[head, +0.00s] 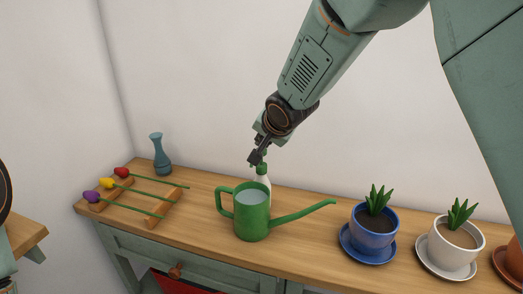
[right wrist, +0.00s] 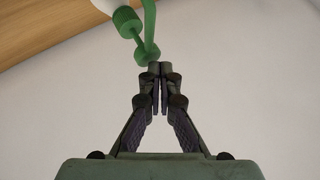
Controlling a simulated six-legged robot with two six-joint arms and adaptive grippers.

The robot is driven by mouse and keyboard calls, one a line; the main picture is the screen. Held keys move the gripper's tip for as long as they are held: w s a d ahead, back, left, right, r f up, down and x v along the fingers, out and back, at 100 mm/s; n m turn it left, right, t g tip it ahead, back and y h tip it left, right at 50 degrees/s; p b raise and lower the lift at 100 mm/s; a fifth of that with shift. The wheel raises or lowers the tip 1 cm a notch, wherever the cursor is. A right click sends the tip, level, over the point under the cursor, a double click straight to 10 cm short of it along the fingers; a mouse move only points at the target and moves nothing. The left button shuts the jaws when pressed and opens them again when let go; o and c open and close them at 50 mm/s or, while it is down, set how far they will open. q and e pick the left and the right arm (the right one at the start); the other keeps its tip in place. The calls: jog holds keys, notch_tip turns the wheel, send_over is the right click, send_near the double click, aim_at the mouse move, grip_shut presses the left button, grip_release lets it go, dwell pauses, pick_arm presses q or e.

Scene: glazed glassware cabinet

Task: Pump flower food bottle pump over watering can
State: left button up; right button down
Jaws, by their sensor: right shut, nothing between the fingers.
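The flower food bottle (head: 263,180) is white with a green pump (head: 261,168) on top. It stands on the wooden counter behind the green watering can (head: 251,215), which hides its lower part. The watering can is open at the top, with its handle to the left and its spout to the right. My right gripper (head: 254,158) is just above the green pump, fingers shut and empty. In the right wrist view, the closed fingertips (right wrist: 159,68) are at the green pump head (right wrist: 145,54); I cannot tell whether they touch it. My left gripper is not in view.
A blue vase (head: 161,155) and a wooden rack (head: 158,214) with three flowers stand left. A blue pot (head: 374,222) and a white pot (head: 455,243) with plants stand right, and an orange pot (head: 514,258) is at the edge. The counter's front edge is close to the can.

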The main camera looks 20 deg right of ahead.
jog(key=shift+f+b, duration=0.85)
jog(key=shift+f, duration=0.2)
dwell(0.8)
dwell(0.3)
jog(key=shift+r+p, duration=1.5)
jog(key=shift+p, duration=0.1)
notch_tip(320, 180, up, 5)
jog(key=p, duration=0.5)
jog(key=shift+r+p, duration=0.1)
jog(key=shift+p, duration=0.2)
